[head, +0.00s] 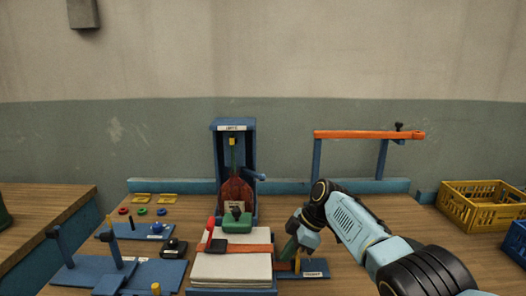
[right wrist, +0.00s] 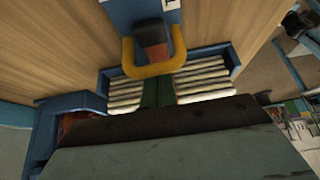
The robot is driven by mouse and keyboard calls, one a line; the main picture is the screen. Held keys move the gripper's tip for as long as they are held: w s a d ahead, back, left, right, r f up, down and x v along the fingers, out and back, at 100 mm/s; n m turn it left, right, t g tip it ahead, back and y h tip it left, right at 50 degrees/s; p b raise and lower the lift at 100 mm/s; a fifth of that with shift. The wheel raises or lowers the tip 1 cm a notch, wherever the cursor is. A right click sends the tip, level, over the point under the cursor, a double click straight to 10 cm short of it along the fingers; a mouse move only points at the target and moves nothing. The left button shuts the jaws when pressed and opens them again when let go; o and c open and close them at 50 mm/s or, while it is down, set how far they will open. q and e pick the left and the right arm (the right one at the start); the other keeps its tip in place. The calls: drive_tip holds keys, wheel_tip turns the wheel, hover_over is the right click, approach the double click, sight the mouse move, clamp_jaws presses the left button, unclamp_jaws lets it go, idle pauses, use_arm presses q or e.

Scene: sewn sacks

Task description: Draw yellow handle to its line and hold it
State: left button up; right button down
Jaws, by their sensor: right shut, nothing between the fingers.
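A yellow handle (head: 297,262) stands upright as a small post on a blue labelled plate, right of the white stack (head: 228,268). In the right wrist view a yellow U-shaped piece (right wrist: 153,69) curves around a dark block with an orange face; I cannot tell whether it is the same handle. My right gripper (head: 292,254) points down just beside the yellow post, shut and empty. Whether it touches the post cannot be told. The handle's line is not clear to see. My left gripper is not in view.
A tall blue cabinet (head: 248,150) stands behind. An orange rail (head: 365,134) on blue posts is at the back right. Yellow (head: 480,213) and blue crates stand far right. Blue fixtures fill the left.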

drive_tip(key=shift+d, duration=0.5)
idle(0.4)
drive_tip(key=shift+d+p, duration=0.55)
drive_tip(key=shift+d, duration=1.8)
